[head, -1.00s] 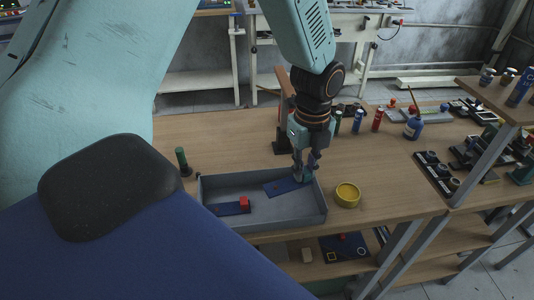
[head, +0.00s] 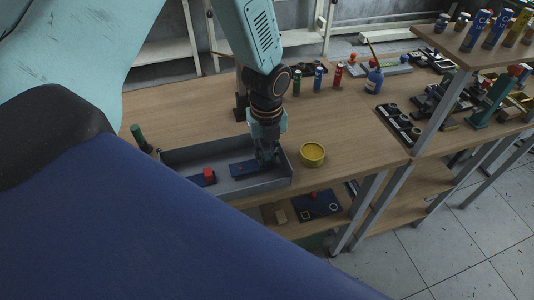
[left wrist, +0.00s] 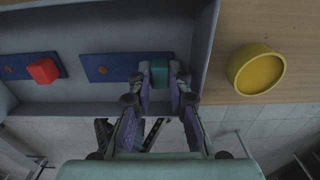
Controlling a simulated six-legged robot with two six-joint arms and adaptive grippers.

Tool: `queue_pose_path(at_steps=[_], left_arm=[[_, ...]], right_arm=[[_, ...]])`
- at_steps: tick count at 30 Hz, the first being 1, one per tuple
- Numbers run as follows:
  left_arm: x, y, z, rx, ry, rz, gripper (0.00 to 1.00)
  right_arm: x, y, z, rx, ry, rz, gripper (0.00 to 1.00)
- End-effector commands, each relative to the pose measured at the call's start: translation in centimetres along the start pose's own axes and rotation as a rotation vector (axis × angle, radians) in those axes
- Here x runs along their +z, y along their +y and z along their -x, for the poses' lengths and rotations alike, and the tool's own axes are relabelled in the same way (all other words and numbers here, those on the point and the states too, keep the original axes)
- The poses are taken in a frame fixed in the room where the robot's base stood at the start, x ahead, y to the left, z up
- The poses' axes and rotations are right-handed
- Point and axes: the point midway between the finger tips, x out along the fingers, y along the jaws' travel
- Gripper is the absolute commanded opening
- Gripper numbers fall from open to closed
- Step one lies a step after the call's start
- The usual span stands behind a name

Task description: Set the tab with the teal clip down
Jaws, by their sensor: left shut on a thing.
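A blue tab (head: 243,167) lies in the right part of a grey tray (head: 226,191); it also shows in the left wrist view (left wrist: 110,67). Its teal clip (left wrist: 159,73) is at the tab's right end, close to the tray's right wall. My left gripper (left wrist: 161,84) is shut on the teal clip, one finger on each side of it. In the head view the left gripper (head: 266,158) points down into the tray and hides most of the clip. Whether the tab touches the tray floor is hard to tell. My right gripper is not in view.
A second blue tab with a red clip (head: 208,174) lies in the tray's left part. A yellow bowl (head: 312,153) stands just right of the tray, a green bottle (head: 140,138) at its left. Several small bottles and black blocks stand further right.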

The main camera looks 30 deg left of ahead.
Motion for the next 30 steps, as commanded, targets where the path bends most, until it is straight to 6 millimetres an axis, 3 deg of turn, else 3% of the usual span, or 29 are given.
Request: queue_pose_path(at_steps=[2,11,12,15,25,30], left_arm=[[0.1,-0.1,-0.8,0.0,0.0,0.0,0.0],[0.2,-0.2,-0.9,-0.001,-0.001,0.0,0.0],[0.2,-0.2,-0.9,-0.001,-0.001,0.0,0.21],[0.2,-0.2,-0.8,-0.001,-0.001,0.0,0.27],[0.2,-0.2,-0.6,-0.001,-0.001,0.0,0.27],[0.2,-0.3,1.4,-0.003,-0.003,0.001,0.27]], right_arm=[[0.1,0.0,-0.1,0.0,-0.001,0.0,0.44],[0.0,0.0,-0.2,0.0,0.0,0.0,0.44],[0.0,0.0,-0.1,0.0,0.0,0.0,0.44],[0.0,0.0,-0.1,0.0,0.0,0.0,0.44],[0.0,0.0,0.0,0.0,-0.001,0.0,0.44],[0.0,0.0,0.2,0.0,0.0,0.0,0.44]])
